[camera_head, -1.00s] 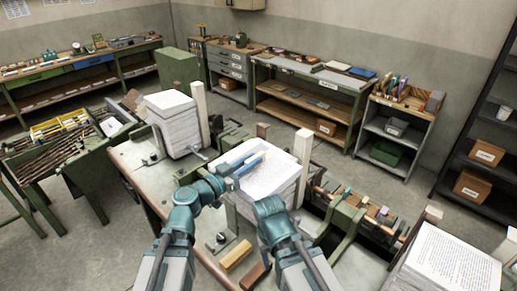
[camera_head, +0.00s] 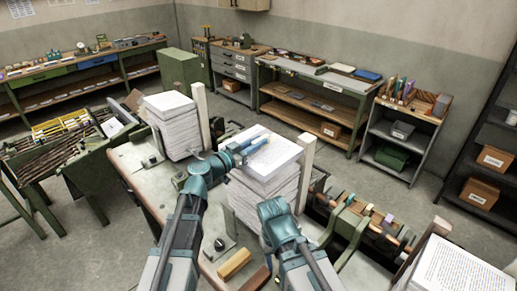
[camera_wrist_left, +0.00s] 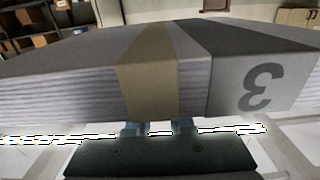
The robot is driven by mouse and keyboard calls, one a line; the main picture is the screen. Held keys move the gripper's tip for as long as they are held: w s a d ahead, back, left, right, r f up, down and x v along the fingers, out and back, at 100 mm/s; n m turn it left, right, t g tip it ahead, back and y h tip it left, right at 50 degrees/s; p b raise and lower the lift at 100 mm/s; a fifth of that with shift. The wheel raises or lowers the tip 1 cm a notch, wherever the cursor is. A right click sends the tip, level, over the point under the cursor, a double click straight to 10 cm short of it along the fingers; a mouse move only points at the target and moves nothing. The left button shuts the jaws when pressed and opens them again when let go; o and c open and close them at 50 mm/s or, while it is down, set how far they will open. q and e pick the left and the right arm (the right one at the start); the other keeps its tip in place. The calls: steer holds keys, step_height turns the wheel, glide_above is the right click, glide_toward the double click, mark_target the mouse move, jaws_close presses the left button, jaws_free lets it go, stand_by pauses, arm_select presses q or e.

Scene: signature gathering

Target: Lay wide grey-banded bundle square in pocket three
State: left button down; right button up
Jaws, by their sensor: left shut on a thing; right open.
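The grey-banded bundle (camera_wrist_left: 60,86) fills the left wrist view. My left gripper (camera_wrist_left: 158,128) is shut on the bundle's near edge below the tan band. In the head view my left gripper (camera_head: 248,147) lies over the top of the middle white paper stack (camera_head: 262,190); I cannot make out the bands there. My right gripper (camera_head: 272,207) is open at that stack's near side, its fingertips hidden. I cannot identify pocket three.
Another paper stack (camera_head: 178,130) stands behind on the left, and a printed stack (camera_head: 455,268) at the lower right. An upright post (camera_head: 306,160) rises close beside the middle stack. A yellow block (camera_head: 234,263) lies on the bench (camera_head: 150,185) in front.

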arm_select(q)
steer(key=shift+w+d+f, duration=0.15)
steer(key=shift+w, duration=0.85)
step_height(320, 180, down, 3)
steer(key=b, duration=0.3)
steer(key=shift+s+f+b, duration=0.15)
steer(key=shift+f+b, duration=0.15)
steer(key=shift+b, duration=0.1)
steer(key=c, duration=0.8)
jaws_free()
